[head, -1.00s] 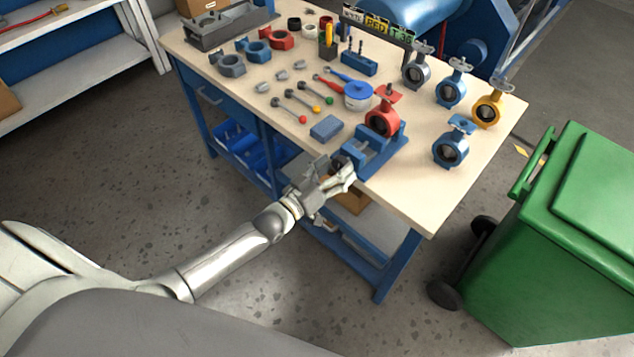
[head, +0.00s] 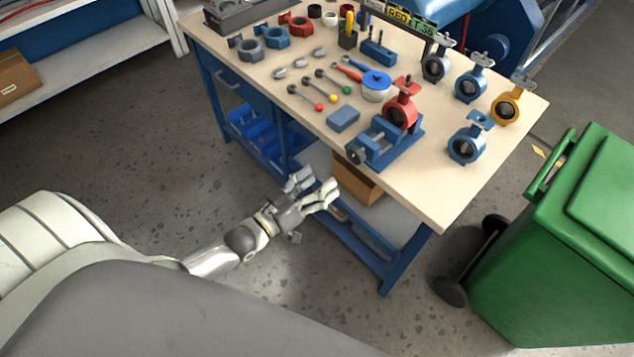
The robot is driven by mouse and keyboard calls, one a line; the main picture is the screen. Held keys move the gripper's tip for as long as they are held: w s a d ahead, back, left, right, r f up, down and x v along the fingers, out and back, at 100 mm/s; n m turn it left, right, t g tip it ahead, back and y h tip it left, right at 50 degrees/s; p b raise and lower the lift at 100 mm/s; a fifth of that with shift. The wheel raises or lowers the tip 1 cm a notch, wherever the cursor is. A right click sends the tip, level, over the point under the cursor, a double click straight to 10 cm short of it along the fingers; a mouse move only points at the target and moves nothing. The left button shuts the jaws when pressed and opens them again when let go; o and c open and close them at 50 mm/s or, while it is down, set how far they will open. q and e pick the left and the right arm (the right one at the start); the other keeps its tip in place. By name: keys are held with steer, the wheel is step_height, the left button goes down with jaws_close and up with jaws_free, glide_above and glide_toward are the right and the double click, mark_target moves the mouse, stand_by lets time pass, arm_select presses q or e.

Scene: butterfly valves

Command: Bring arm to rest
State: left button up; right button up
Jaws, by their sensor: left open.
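My left arm comes in from the left, with its left gripper (head: 316,187) in front of the workbench (head: 440,205) and lower than its top. The gripper is open and empty, its fingers apart and pointing at the bench. It is clear of the blue vise (head: 385,148) at the bench's front edge. A red butterfly valve (head: 400,108) stands upright at the vise; whether it is clamped cannot be told. My right gripper is not in the picture.
Blue valves (head: 465,147) and a yellow valve (head: 506,106) stand at the bench's right. Tools and a blue-lidded pot (head: 376,87) lie mid-bench. A cardboard box (head: 357,182) sits under the top. A green bin (head: 570,240) stands right. The floor (head: 140,150) left of the bench is clear.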

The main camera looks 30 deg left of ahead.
arm_select(q)
steer(key=s+a+f+g+y, duration=0.2)
steer(key=s+f, duration=0.2)
steer(key=f, duration=0.5)
steer(key=s+a+f+g+y, duration=0.1)
steer(key=s+f+g, duration=0.25)
steer(key=f, duration=0.65)
steer(key=s+a+f+g+y, duration=0.2)
steer(key=s+f, duration=0.2)
steer(key=f, duration=0.5)
steer(key=s+d+f+m+g, duration=0.1)
steer(key=s+f+g, duration=0.1)
steer(key=s+f, duration=0.3)
steer(key=s+d+f+m+g, duration=0.1)
steer(key=s+f+g, duration=0.2)
steer(key=s, duration=1)
steer(key=s+d+f+g+y, duration=0.1)
steer(key=s+f+g, duration=0.2)
steer(key=s+f, duration=0.4)
steer(key=shift+s+m, duration=0.4)
steer(key=shift+s, duration=0.7)
steer(key=shift+g, duration=0.25)
